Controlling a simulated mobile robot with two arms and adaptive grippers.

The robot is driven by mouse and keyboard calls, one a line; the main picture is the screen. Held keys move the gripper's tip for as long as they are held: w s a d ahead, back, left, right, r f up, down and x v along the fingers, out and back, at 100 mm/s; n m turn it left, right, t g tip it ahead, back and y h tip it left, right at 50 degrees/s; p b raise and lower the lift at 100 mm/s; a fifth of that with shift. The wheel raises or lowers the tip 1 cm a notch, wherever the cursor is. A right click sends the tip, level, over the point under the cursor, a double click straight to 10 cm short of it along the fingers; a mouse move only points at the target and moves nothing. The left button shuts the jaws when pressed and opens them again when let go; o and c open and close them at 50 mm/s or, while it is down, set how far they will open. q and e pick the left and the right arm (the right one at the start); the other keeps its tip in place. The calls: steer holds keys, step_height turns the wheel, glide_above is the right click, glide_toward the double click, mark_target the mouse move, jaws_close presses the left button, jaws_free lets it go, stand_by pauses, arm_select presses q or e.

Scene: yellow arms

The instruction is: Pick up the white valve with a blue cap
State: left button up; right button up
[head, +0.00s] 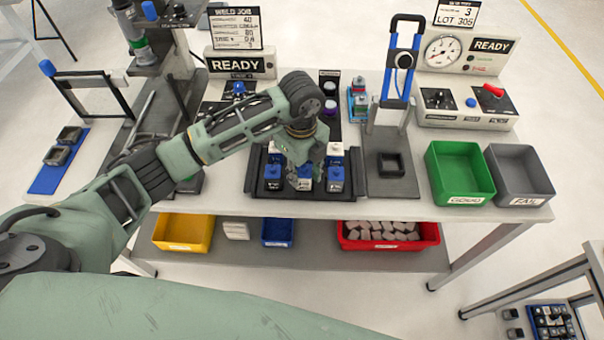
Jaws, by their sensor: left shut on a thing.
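Several small white-and-blue valves stand in a dark tray (312,197) on the table's middle. One valve (273,174) is at the tray's front left and another valve (335,178) at its front right, both with blue showing. My left gripper (304,178) reaches down into the tray between these two, shut on a valve in the front middle. The gripper's fingers and wrist hide most of that valve and part of the back row. I cannot tell whether it is lifted. My right gripper is not in view.
Right of the tray are a dark plate with a small square black fixture (391,164) and a tall blue-handled press (400,70). A green bin (460,173) and a grey bin (519,175) stand at the right end. A "READY" sign box (240,64) stands behind.

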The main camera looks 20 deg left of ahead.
mark_target(304, 175)
arm_select(q)
steer(key=r, duration=0.1)
steer(key=r+b, duration=0.1)
steer(key=d+r, duration=0.1)
steer(key=shift+s+r+b, duration=0.3)
steer(key=shift+r+b, duration=0.05)
steer(key=shift+b, duration=0.05)
steer(key=s+d+r+b, duration=0.1)
steer(key=s+d+r, duration=0.5)
steer(key=s+d, duration=0.1)
steer(key=shift+s+d+r, duration=0.15)
steer(key=shift+s+r, duration=0.15)
